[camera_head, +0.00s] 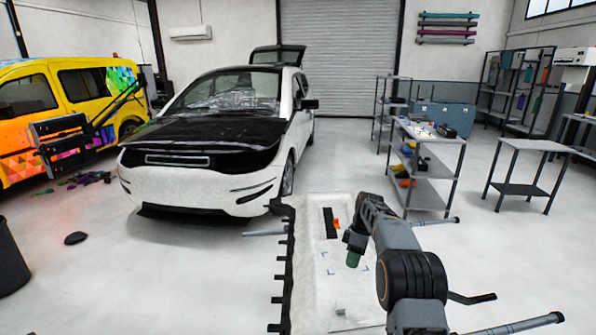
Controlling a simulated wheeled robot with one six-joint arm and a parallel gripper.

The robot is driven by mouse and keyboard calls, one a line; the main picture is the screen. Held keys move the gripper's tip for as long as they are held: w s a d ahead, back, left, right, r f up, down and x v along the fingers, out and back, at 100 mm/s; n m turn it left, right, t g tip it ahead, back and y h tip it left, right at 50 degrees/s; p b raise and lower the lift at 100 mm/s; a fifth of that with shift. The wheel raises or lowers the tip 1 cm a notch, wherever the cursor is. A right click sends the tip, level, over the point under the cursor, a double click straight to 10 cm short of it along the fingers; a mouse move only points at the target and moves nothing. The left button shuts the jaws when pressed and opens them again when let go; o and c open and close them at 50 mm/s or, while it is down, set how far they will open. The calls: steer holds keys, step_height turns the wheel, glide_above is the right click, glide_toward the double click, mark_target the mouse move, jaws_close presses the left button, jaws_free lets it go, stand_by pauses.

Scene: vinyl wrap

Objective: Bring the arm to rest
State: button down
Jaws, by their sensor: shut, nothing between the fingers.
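My arm (412,270) reaches forward from the lower right over a white work surface, bent down at its far end. My gripper (352,246) is at that end, low over the surface and small in the picture. It is shut and holds nothing. A green piece (352,260) shows just under the gripper; I cannot tell whether they touch. The fingertips are not clear.
The white work surface (310,255) carries a black strip (329,222) and an orange item (336,223). A white and black car (205,150) stands ahead left, a yellow van (50,105) far left. Shelving (425,160) and a table (528,146) stand right.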

steer(key=s+a+r+m+t+h, duration=0.1)
steer(key=s+m, duration=0.3)
steer(key=s, duration=0.6)
steer(key=s+a+r+m+t+h, duration=0.1)
steer(key=s+r+m+t, duration=0.2)
steer(key=s, duration=0.6)
steer(key=s+a+r+m+t+h, duration=0.1)
steer(key=s+r+m+t, duration=0.2)
steer(key=s+m, duration=0.3)
steer(key=s, duration=0.4)
steer(key=shift+s+a, duration=0.25)
steer(key=shift+s, duration=0.1)
steer(key=shift+d, duration=0.5)
